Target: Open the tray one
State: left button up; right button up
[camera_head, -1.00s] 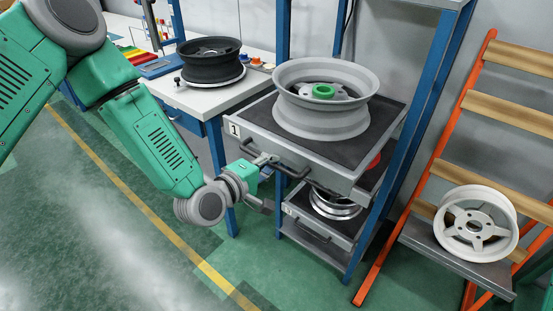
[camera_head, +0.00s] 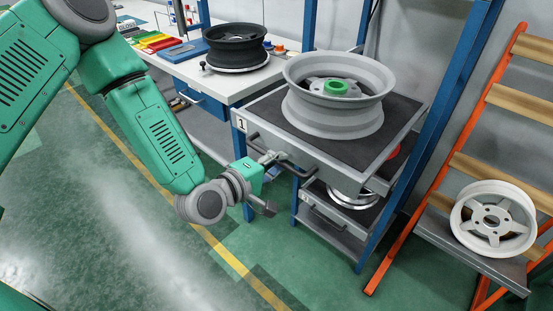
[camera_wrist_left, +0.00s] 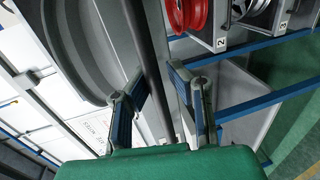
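Tray one (camera_head: 360,170) is the top grey drawer in the blue rack, with a "1" label at its left front corner. It juts out towards me over the lower tray. A large grey wheel rim (camera_head: 335,120) with a green hub sits on its dark mat. My left gripper (camera_head: 270,157) is at the left part of the dark front handle (camera_head: 297,171). In the left wrist view the handle bar (camera_wrist_left: 148,50) runs between the two fingers (camera_wrist_left: 160,88), with a gap showing beside it, so they are not clamped on it. My right gripper is out of view.
A lower tray (camera_head: 330,225) with a silver rim sits below. Blue rack posts (camera_head: 385,220) flank the trays. At left, a white workbench (camera_head: 230,88) holds a black rim (camera_head: 235,45). An orange rack (camera_head: 400,240) with a white rim (camera_head: 493,218) stands right. The green floor in front is clear.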

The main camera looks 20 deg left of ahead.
pick_arm(q)
jog(key=shift+o, duration=1)
jog(key=shift+w+d+r, duration=0.1)
jog(key=shift+w+d, duration=0.05)
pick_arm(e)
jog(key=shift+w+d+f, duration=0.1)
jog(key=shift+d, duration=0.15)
pick_arm(q)
jog(key=shift+s+r, duration=0.1)
jog(key=shift+s, duration=0.15)
jog(key=v, duration=0.7)
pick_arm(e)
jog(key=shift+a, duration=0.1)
